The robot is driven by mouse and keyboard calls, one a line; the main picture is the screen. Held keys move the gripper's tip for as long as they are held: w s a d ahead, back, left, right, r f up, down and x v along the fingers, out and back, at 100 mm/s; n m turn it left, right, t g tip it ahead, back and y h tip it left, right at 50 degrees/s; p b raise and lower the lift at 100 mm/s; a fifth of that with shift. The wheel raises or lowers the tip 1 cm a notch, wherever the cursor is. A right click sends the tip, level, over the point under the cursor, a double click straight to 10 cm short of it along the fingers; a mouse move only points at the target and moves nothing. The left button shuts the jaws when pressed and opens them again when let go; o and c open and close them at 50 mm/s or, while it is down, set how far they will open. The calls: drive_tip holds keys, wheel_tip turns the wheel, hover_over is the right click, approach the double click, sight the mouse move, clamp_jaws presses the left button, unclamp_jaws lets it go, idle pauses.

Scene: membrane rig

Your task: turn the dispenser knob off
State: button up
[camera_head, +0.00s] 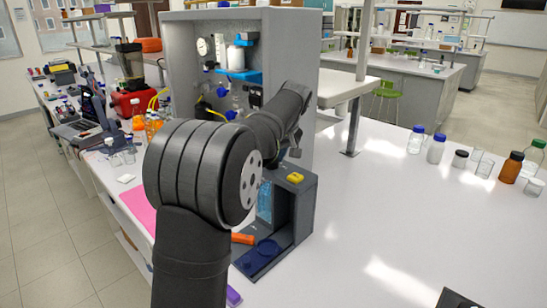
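A dark grey dispenser-like stand (303,212) stands on the white bench in front of the tall grey rig. A small yellow part, which looks like its knob (295,178), sits on its top; its setting is too small to read. Something blue and see-through (265,200) shows inside the stand, partly hidden by my arm. My arm crosses the middle of the view and reaches to just above the stand. A small dark part at its far end may be my gripper (295,152), above the yellow part and seemingly apart from it. Its fingers cannot be made out.
The tall grey rig (304,60) holds a gauge, blue valves and tubing behind my arm. An orange cylinder (243,238) lies by the stand's foot. Several bottles and jars, including a brown bottle (511,168), stand at the right. The bench (400,230) between is mostly clear.

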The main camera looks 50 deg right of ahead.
drive_tip(key=o, duration=1)
drive_tip(key=v, duration=1.7)
drive_tip(key=shift+d+r, duration=0.1)
drive_tip(key=shift+r, duration=0.2)
drive_tip(key=shift+f, duration=0.1)
drive_tip(key=x, duration=1.7)
drive_tip(key=shift+f, duration=0.2)
